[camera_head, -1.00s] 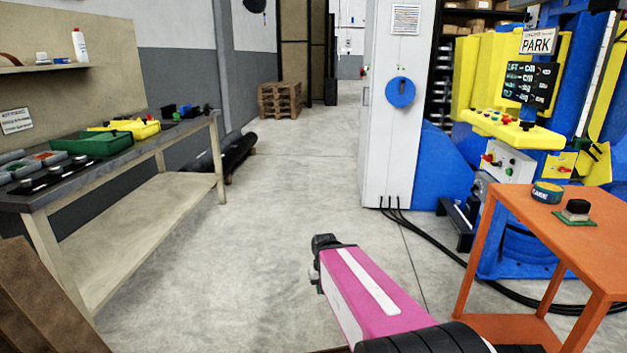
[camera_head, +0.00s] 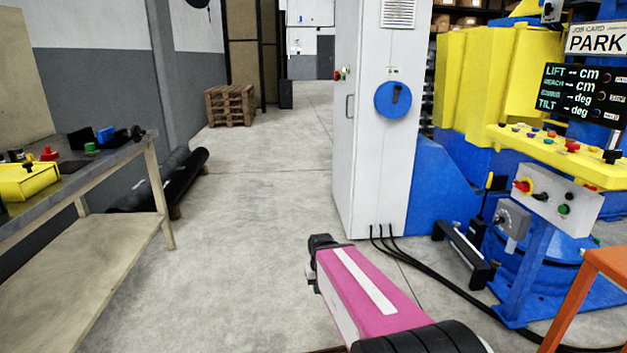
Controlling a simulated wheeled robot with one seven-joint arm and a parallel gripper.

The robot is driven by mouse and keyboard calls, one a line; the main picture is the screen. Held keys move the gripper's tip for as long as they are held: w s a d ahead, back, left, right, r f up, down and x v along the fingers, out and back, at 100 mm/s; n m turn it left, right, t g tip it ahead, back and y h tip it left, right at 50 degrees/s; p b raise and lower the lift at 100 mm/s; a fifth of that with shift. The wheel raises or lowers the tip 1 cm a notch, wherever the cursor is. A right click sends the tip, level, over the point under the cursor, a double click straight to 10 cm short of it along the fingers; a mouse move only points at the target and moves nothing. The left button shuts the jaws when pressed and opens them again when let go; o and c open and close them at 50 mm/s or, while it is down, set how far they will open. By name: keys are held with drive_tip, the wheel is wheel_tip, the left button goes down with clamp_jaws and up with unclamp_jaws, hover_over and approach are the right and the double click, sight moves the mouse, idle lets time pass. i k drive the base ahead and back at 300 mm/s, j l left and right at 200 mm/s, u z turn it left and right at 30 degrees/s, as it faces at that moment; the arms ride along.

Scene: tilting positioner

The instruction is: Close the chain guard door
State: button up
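I cannot pick out a chain guard door for certain in the head view. The blue and yellow positioner machine (camera_head: 445,195) stands at the right, partly behind a white cabinet and cut off by the picture's edge. My pink arm reaches forward from the bottom centre over the floor. The dark part at its far end (camera_head: 320,246) is small, and I cannot make out fingers or whether they are open. It is well apart from the machine and touches nothing that I can see.
The white cabinet (camera_head: 377,130) with a blue round switch stands ahead, black cables running from its foot across the floor. An orange table (camera_head: 607,262) is at the right edge. A workbench (camera_head: 110,160) is at left, a pallet stack (camera_head: 230,105) behind. The middle aisle is clear.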

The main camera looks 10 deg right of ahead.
sight(535, 48)
drive_tip(key=i+l+z, duration=0.1)
drive_tip(key=i+z, duration=0.25)
drive_tip(key=i, duration=0.25)
drive_tip(key=i+z, duration=0.4)
drive_tip(key=i, duration=0.2)
drive_tip(key=i+j+z, duration=0.35)
drive_tip(key=i, duration=0.2)
drive_tip(key=l, duration=0.1)
